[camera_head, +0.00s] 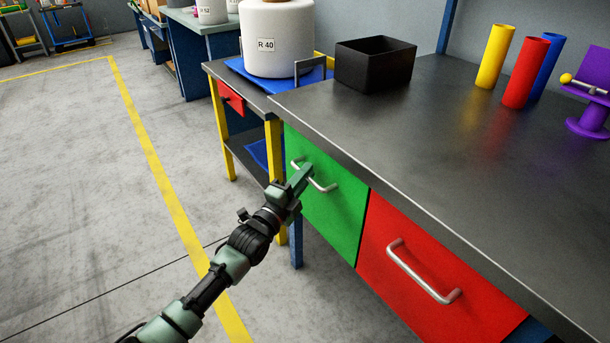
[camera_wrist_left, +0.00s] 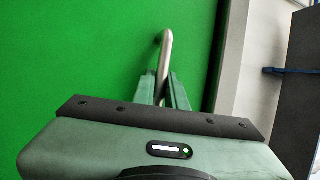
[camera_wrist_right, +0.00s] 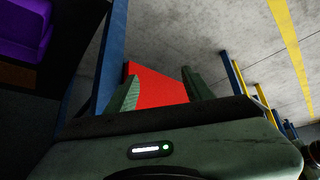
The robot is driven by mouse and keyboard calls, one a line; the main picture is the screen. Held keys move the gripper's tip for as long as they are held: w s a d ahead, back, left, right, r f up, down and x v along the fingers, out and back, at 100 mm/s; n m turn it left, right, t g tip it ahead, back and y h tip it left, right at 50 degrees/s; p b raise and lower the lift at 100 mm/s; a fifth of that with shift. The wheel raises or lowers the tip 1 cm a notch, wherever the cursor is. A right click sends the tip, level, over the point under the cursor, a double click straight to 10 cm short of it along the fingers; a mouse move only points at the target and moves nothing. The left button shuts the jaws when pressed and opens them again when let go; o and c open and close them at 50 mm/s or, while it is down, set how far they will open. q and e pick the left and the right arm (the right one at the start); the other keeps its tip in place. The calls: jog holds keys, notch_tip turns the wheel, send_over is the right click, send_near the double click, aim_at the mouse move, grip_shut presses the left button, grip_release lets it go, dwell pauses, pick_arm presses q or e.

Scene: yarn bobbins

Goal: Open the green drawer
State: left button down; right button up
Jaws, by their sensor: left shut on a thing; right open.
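The green drawer (camera_head: 338,213) is in the front of the dark-topped workbench, left of the red drawer, and its front looks flush with it. Its metal handle (camera_head: 325,187) is a bent bar. My left gripper (camera_head: 302,176) is shut on that handle. In the left wrist view the handle (camera_wrist_left: 165,52) passes between the two fingers (camera_wrist_left: 167,90), with the green front (camera_wrist_left: 70,60) behind. My right gripper is not in the head view. In the right wrist view its fingers (camera_wrist_right: 158,92) are apart and empty.
The red drawer (camera_head: 410,265) with its own handle is right beside the green one. A black bin (camera_head: 375,64) and coloured tubes (camera_head: 525,72) stand on the bench. A white bobbin (camera_head: 278,40) stands on a blue tray at the back. Open floor (camera_head: 70,200) lies to the left.

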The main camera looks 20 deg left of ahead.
dwell(0.5)
jog(key=s+d+g+p, duration=0.2)
jog(key=s+g+p, duration=0.2)
jog(key=s, duration=0.3)
pick_arm(q)
jog(key=s+a+p, duration=0.3)
jog(key=s+a, duration=0.5)
jog(key=s, duration=0.3)
jog(key=s+a+p, duration=0.3)
jog(key=s+a, duration=0.6)
jog(key=s, duration=0.2)
jog(key=shift+s+f, duration=0.15)
pick_arm(e)
jog(key=s+f, duration=0.2)
jog(key=f, duration=0.9)
jog(key=s+a+f, duration=0.1)
jog(key=s+f, duration=0.1)
jog(key=f, duration=0.9)
jog(key=shift+s+a+f+g+h, duration=0.15)
jog(key=shift+s+g+h, duration=0.1)
jog(key=shift+g+h, duration=0.15)
pick_arm(q)
jog(key=shift+a, duration=0.1)
jog(key=c, duration=1.5)
grip_release()
jog(key=shift+o, duration=0.2)
